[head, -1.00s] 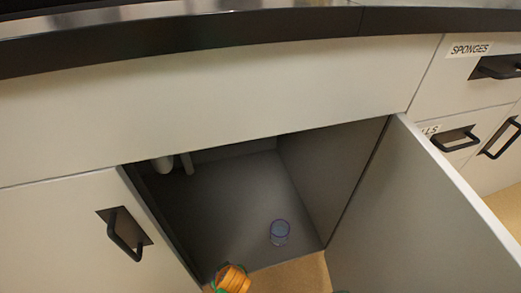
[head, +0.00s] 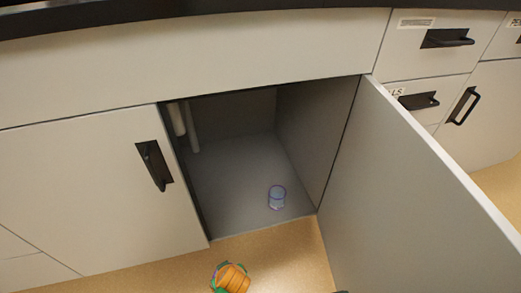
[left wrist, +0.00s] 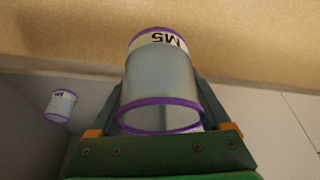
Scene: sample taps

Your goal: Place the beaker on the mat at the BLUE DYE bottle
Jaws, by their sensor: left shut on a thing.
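In the left wrist view my left gripper (left wrist: 162,92) is shut on a clear beaker (left wrist: 160,72) with purple rims and a white label band reading M5, which appears upside down. The fingers lie on both sides of it. A second, similar beaker (left wrist: 60,105) with a purple rim stands apart, inside the open cabinet; it also shows on the cabinet floor in the head view (head: 277,198). I do not see the held beaker clearly in the head view. The BLUE DYE bottle and the mat are not in view. My right gripper is not in view.
The open cabinet (head: 230,180) has pipes (head: 185,125) at its back left. Its door (head: 410,190) swings out at the right. Closed fronts with black handles (head: 154,165) flank it. The dark counter edge (head: 180,18) runs above. Tan floor (head: 285,250) lies bare in front.

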